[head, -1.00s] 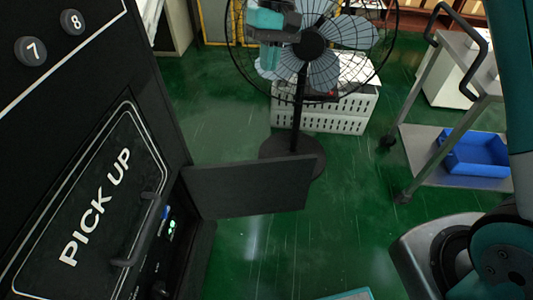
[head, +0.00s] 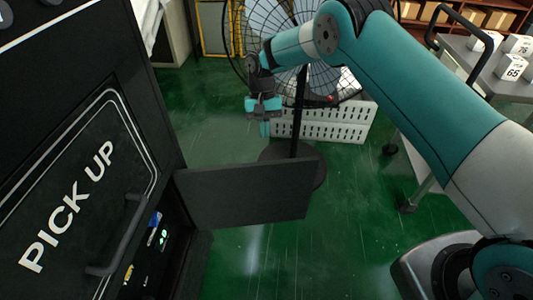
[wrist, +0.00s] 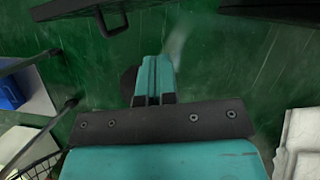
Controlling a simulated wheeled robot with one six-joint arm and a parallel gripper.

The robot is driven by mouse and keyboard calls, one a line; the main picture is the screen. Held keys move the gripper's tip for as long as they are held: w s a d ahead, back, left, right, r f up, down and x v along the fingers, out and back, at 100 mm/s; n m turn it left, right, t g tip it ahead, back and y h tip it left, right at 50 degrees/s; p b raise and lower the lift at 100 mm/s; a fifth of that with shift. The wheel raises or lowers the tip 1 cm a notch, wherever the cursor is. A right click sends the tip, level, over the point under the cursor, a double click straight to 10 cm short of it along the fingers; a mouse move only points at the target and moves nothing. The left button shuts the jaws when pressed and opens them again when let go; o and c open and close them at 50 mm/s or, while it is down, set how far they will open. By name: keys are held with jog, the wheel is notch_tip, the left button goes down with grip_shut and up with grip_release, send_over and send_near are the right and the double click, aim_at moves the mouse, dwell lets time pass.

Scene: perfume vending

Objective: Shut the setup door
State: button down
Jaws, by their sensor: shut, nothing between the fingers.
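The setup door (head: 245,193) is a flat dark panel that stands open. It sticks out to the right from the lower part of the black machine, beside a lit control recess (head: 158,240). My gripper (head: 265,130) is shut and empty. It points down in front of the fan, above and beyond the door's top edge in the head view, apart from it. In the wrist view, the closed teal fingers (wrist: 154,82) are over green floor. A dark shape at the top right edge there may be the door; I cannot tell.
The black machine has a pick-up hatch (head: 75,190) with a handle. A standing fan (head: 298,110) and white crates (head: 340,122) stand behind my gripper. A grey trolley (head: 510,85) with white boxes is at right.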

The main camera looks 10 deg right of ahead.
jog(key=shift+s+a+f+p, duration=0.15)
jog(key=shift+s+f, duration=0.35)
jog(key=shift+s, duration=0.35)
jog(key=shift+s+f+p, duration=0.1)
jog(key=shift+s+f, duration=0.35)
jog(key=shift+s, duration=0.45)
jog(key=shift+s+a+f+p, duration=0.15)
jog(key=shift+s+f, duration=0.35)
jog(key=shift+s, duration=0.35)
jog(key=shift+d, duration=0.1)
